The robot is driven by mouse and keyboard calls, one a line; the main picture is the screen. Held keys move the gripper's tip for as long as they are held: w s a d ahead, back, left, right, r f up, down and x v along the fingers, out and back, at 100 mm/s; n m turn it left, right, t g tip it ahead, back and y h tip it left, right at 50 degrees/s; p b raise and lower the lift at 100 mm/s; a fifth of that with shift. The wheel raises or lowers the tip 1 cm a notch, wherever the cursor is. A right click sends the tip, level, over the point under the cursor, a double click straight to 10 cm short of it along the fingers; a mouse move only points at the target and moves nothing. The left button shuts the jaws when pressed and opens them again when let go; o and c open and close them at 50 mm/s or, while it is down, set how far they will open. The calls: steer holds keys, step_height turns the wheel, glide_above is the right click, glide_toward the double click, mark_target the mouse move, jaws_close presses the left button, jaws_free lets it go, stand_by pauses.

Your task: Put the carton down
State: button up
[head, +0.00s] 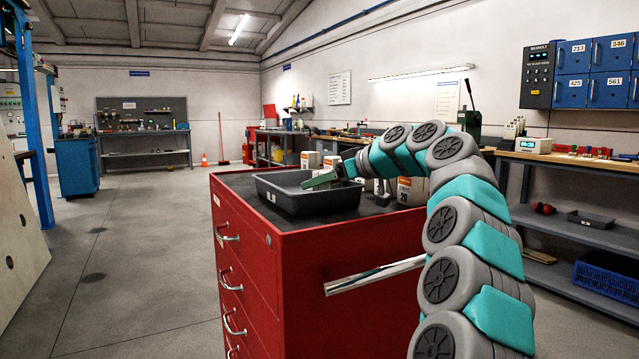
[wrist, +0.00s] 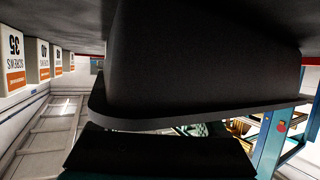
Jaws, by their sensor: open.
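White cartons with orange labels stand on the red cabinet's top; one marked 20 (head: 411,191) is partly behind my arm, and another (head: 310,160) stands behind the tray. In the wrist view, upside down, cartons marked 35 (wrist: 12,62) and 40 (wrist: 38,60) stand in a row at the left. My gripper (head: 322,180) is open at the right part of the dark tray (head: 285,199), at rim height. The wrist view shows the tray's dark wall (wrist: 200,55) close up, with a dark finger below it. No carton shows between the fingers. The tray's inside is mostly hidden.
The red cabinet (head: 350,290) has a dark top, with the tray near its front left edge. A workbench (head: 575,160) runs along the right wall, with a blue crate (head: 606,279) low down. The floor at the left (head: 140,260) is clear.

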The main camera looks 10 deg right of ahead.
steer(key=v, duration=1)
steer(key=shift+s+d+r+b, duration=0.1)
steer(key=shift+s+d+b, duration=0.05)
steer(key=shift+d+b, duration=0.15)
steer(key=shift+s+d+r, duration=0.1)
steer(key=shift+s+d, duration=0.05)
steer(key=shift+s, duration=0.2)
